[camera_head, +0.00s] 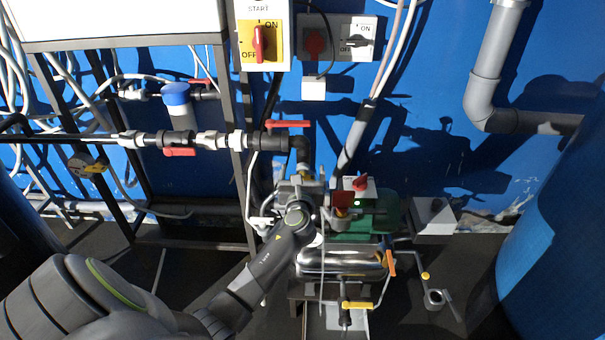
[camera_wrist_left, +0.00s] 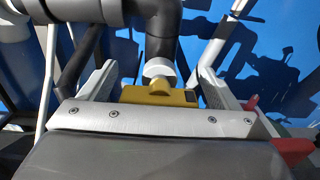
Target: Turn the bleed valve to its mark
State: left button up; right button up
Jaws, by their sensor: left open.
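My left gripper (camera_head: 301,184) reaches in from the lower left to the pipework beside the green pump (camera_head: 352,226). In the left wrist view its two fingers (camera_wrist_left: 158,78) stand apart, one on each side of a yellow valve part (camera_wrist_left: 160,96) below a white collar (camera_wrist_left: 159,69) on a dark elbow pipe. Gaps show between this part and both fingers. I cannot tell for sure whether it is the bleed valve, and no mark can be made out. The gripper's body hides its lower side. My right gripper is not in view.
A red-handled valve (camera_head: 288,124) sits on the pipe above. A red part (camera_wrist_left: 290,148) is close to the right finger. A shiny metal vessel (camera_head: 342,263), an orange handle (camera_head: 390,262) and a yellow handle (camera_head: 357,305) are below. A blue tank (camera_head: 555,250) stands at the right.

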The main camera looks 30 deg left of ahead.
pick_arm(q)
jog(key=c, duration=1)
jog(key=shift+n, duration=0.4)
jog(key=shift+s+a+f+n+b, duration=0.1)
jog(key=shift+n+b, duration=0.85)
jog(key=shift+n, duration=1.95)
jog(key=shift+s+a+f+n+b, duration=0.15)
jog(key=shift+n+b, duration=0.85)
jog(key=shift+n, duration=1.9)
jog(key=shift+w+d+f+n+b, duration=0.1)
jog(key=shift+n+b, duration=0.85)
jog(key=shift+n, duration=1.95)
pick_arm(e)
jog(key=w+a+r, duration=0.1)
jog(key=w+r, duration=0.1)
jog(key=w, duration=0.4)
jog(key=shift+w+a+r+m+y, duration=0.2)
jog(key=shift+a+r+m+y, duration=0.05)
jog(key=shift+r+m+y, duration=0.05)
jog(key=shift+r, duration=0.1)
